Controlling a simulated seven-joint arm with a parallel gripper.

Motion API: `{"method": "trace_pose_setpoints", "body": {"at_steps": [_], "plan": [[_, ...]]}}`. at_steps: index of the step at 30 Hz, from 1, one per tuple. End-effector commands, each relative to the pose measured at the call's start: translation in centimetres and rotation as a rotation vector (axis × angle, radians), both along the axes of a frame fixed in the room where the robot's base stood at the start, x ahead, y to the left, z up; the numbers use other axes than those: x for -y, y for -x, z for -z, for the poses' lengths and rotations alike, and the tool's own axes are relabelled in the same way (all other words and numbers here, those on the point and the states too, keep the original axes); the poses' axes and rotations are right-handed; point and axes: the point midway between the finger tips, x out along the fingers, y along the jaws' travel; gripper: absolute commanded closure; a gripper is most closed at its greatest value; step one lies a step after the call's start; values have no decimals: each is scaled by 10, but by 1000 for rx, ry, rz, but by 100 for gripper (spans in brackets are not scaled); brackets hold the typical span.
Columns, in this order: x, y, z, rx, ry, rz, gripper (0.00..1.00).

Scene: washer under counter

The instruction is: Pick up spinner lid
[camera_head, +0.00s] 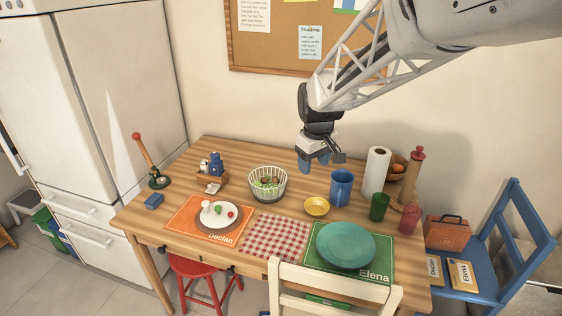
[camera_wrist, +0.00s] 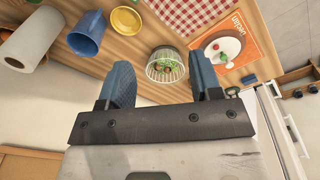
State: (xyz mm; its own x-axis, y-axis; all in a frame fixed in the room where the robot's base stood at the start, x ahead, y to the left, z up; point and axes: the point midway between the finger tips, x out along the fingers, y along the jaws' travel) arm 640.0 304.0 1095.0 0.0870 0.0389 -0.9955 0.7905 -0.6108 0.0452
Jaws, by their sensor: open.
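I cannot single out a spinner lid for certain. A white slatted basket (camera_head: 284,191) with greens and other food inside stands uncovered on the table; it also shows between my fingers in the wrist view (camera_wrist: 153,74). A large teal round piece (camera_head: 345,246) lies on the green "Elena" placemat (camera_head: 380,276); I cannot tell whether it is a plate or a lid. My gripper (camera_head: 318,162) hangs above the back of the table, right of the basket, with its blue fingers apart and empty. The wrist view shows the open fingers (camera_wrist: 160,62).
A blue mug (camera_head: 341,188), yellow bowl (camera_head: 316,206), green cup (camera_head: 378,207) and paper towel roll (camera_head: 376,172) stand right of the basket. A white plate (camera_head: 218,217) lies on the orange placemat (camera_head: 189,222). A white chair back (camera_head: 335,285) rises at the front edge.

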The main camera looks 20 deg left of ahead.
Motion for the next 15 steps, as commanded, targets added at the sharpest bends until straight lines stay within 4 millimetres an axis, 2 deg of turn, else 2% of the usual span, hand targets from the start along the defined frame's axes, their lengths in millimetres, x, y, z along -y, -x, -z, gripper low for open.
{"method": "trace_pose_setpoints", "body": {"at_steps": [1, 6, 15], "plan": [[-15, -6, 8, -5, 3, -27, 42], [-64, -24, 32, -15, 13, -123, 42], [-152, -44, 82, -34, 30, -289, 42]]}}
